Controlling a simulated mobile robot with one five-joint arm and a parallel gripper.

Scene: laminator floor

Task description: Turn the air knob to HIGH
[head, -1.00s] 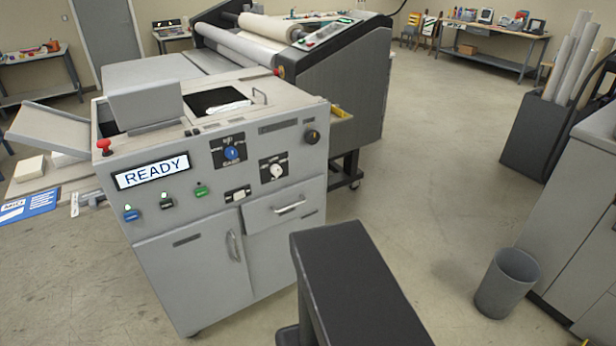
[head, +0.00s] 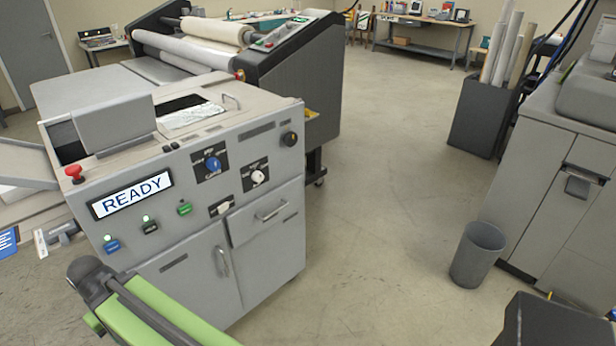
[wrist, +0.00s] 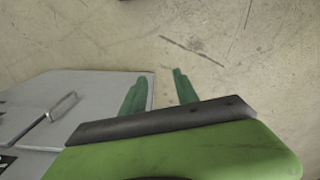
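The grey machine (head: 190,262) stands at left, its panel facing me. The panel has a blue knob (head: 213,164) on a dark plate, a white knob (head: 258,177) on another dark plate, and a black knob (head: 289,139) at the upper right corner. The plate lettering is too small to read, so I cannot tell which is the air knob or its setting. My gripper (wrist: 159,76) shows in the wrist view with its two green fingers apart and nothing between them, over bare floor beside the cabinet front. My green arm crosses the lower left of the head view.
The display (head: 132,194) reads READY. A red button (head: 74,173) and several small coloured buttons sit on the panel. A drawer handle (head: 271,211) juts out below the knobs. A grey bin (head: 478,254) and another grey machine (head: 560,170) stand right. The floor between is clear.

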